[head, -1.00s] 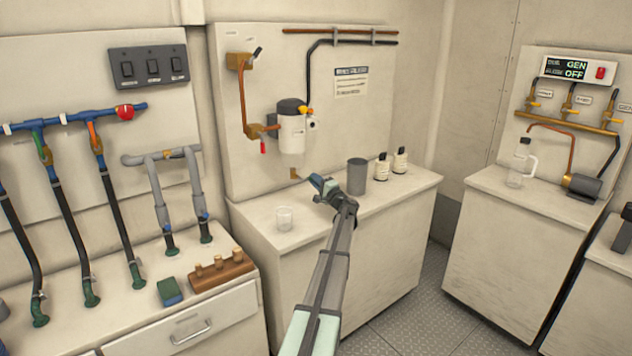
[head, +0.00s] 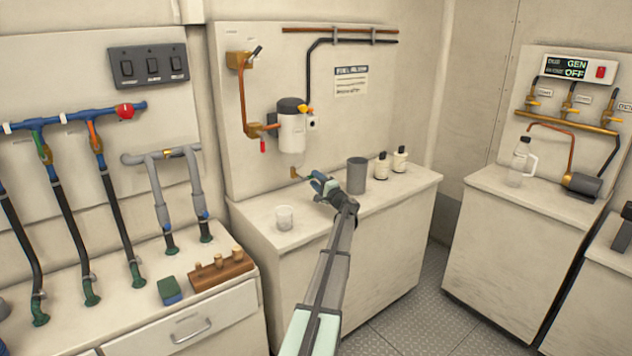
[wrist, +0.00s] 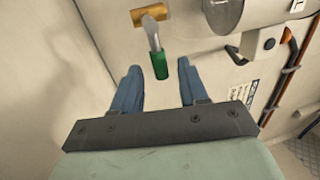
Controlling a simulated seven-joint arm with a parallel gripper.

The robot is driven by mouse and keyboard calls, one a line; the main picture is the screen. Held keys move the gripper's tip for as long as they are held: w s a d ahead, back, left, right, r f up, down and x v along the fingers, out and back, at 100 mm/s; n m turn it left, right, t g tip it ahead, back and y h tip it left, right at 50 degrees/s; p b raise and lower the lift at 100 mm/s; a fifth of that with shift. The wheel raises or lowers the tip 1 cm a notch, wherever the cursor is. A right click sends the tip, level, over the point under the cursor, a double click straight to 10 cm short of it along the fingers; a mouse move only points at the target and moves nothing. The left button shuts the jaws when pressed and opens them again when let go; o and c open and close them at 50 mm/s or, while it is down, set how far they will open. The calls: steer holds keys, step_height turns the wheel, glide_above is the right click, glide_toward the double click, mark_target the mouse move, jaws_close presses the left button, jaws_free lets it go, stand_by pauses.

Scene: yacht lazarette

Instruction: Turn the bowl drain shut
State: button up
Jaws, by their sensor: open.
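The bowl drain (head: 295,173) is a small brass fitting below the white filter bowl (head: 291,135) on the back panel. In the wrist view, the brass drain body (wrist: 146,16) carries a grey lever with a green grip (wrist: 160,66). My gripper (head: 315,179) is just right of the drain in the head view. In the wrist view, my gripper (wrist: 158,68) is open, with its blue fingers apart and the green grip between their tips. I see no clear contact between the fingers and the grip.
A clear cup (head: 284,217) stands on the counter (head: 262,216) below the drain. A grey canister (head: 356,175) and two small bottles (head: 381,166) stand to the right. A red-handled valve (head: 263,146) hangs left of the filter.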

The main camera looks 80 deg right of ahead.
steer(key=v, duration=1.3)
steer(key=shift+s+a+f, duration=0.15)
steer(key=shift+s+f, duration=0.05)
steer(key=shift+w, duration=0.1)
